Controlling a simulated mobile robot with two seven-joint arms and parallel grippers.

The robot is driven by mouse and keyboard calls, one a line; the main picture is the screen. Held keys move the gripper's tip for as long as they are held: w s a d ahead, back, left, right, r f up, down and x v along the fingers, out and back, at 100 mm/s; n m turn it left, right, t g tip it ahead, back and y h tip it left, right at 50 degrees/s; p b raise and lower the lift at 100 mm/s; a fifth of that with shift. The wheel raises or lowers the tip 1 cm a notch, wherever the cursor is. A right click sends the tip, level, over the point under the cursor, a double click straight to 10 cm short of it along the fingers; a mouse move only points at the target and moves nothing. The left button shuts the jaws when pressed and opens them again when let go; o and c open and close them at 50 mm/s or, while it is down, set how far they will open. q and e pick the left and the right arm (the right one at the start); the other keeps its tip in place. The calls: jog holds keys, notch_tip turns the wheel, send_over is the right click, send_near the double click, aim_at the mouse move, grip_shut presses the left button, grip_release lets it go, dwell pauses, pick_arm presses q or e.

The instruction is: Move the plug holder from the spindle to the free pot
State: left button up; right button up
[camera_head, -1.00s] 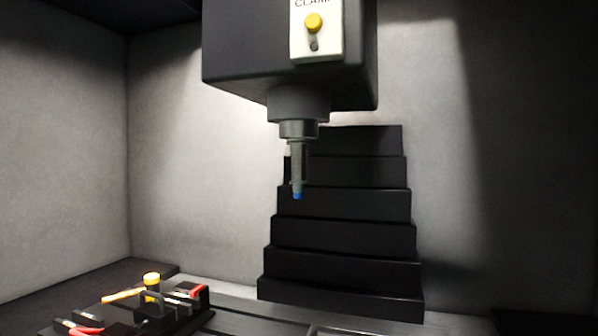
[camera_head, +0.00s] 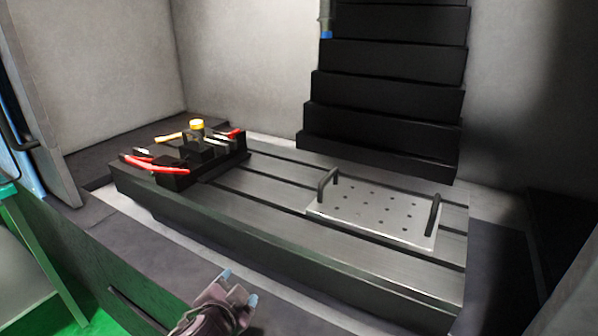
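The lower end of the plug holder (camera_head: 326,18), a thin grey shaft with a blue tip, hangs at the top edge in front of the black stepped cover. The spindle above it is out of view. I cannot make out a free pot. My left gripper (camera_head: 240,287) is low in the picture, in front of the machine table and well below the plug holder. Its two light-blue fingertips stand apart with nothing between them. My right gripper is not in view.
The grooved machine table (camera_head: 230,215) carries a black fixture (camera_head: 175,175) with red and yellow parts at left and a perforated plate (camera_head: 375,215) with two upright handles at right. The stepped cover (camera_head: 385,97) rises behind. A green frame (camera_head: 50,265) stands at lower left.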

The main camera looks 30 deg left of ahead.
aim_at(325, 18)
pick_arm(q)
jog(key=w+d+r+m+t+h, duration=0.1)
jog(key=w+d+r+m+h, duration=0.2)
jog(key=w+r+m+h, duration=0.6)
jog(key=w+d+r+m+t+h, duration=0.2)
jog(key=w+d+r+m+h, duration=0.25)
jog(key=r+m, duration=0.8)
jog(key=w+d+r+m+t+h, duration=0.1)
jog(key=w+d+r+m+h, duration=0.2)
jog(key=w+r+m+h, duration=0.6)
jog(key=w+a+r+m+t+y, duration=0.1)
jog(key=a+r+m+y, duration=0.1)
jog(key=a+r+y, duration=0.7)
jog(key=w+a+r+m+t+y, duration=0.1)
jog(key=a+r+y, duration=0.4)
jog(key=r, duration=0.8)
jog(key=shift+y, duration=0.45)
jog(key=w, duration=0.3)
jog(key=w+d, duration=0.1)
jog(key=w, duration=0.3)
jog(key=w+d, duration=0.1)
jog(key=w, duration=0.2)
jog(key=shift+w+d+r+b, duration=0.15)
jog(key=shift+w+d+b, duration=0.05)
jog(key=shift+w+b, duration=0.1)
jog(key=shift+w, duration=0.2)
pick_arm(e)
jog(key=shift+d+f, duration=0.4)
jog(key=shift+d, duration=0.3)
